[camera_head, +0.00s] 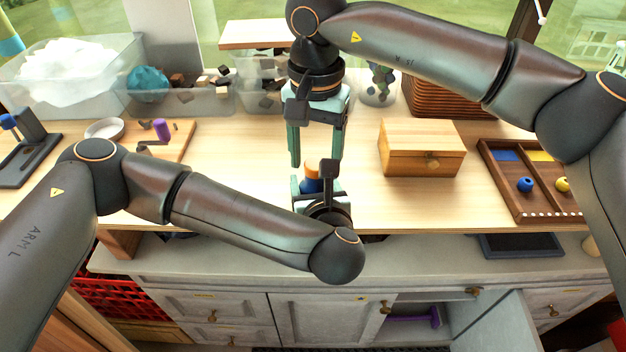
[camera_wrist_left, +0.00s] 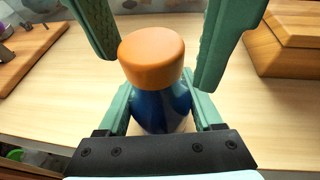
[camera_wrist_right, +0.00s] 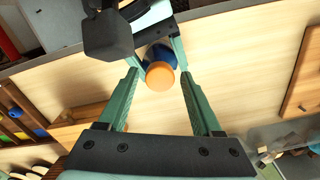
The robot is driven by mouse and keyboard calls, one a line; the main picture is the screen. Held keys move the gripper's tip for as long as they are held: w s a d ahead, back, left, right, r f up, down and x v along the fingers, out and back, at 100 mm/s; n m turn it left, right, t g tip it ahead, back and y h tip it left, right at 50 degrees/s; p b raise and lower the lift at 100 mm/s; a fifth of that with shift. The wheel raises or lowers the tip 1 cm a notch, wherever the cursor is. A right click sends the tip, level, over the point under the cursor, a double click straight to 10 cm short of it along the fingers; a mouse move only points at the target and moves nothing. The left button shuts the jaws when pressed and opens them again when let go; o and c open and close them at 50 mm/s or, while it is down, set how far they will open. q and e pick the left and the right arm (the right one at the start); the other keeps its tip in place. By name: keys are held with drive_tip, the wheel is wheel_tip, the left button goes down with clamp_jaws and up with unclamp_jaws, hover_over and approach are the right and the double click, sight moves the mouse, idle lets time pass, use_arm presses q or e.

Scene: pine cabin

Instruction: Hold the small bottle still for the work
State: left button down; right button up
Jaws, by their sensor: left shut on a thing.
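The small bottle is blue with an orange cap (camera_head: 312,169) and stands upright near the front edge of the wooden table (camera_head: 240,180). My left gripper (camera_head: 312,187) is shut on its blue body; in the left wrist view the body (camera_wrist_left: 160,108) sits between the two fingers. My right gripper (camera_head: 312,160) points down from above, open, with one finger on each side above the cap. In the right wrist view the cap (camera_wrist_right: 160,76) shows between its spread fingertips, with gaps on both sides. The lower part of the bottle is hidden by my left gripper.
A wooden box (camera_head: 421,150) stands right of the bottle, beside a partitioned tray (camera_head: 500,180) with a blue and a yellow piece. Clear bins (camera_head: 205,103) stand at the back left. A board (camera_head: 182,140) with a purple piece lies left. Bare tabletop lies between.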

drive_tip(key=shift+o, duration=0.6)
drive_tip(key=shift+r, duration=0.1)
use_arm(q)
unclamp_jaws()
use_arm(e)
wheel_tip(320, 180, up, 12)
use_arm(q)
drive_tip(key=v, duration=1.2)
idle(0.3)
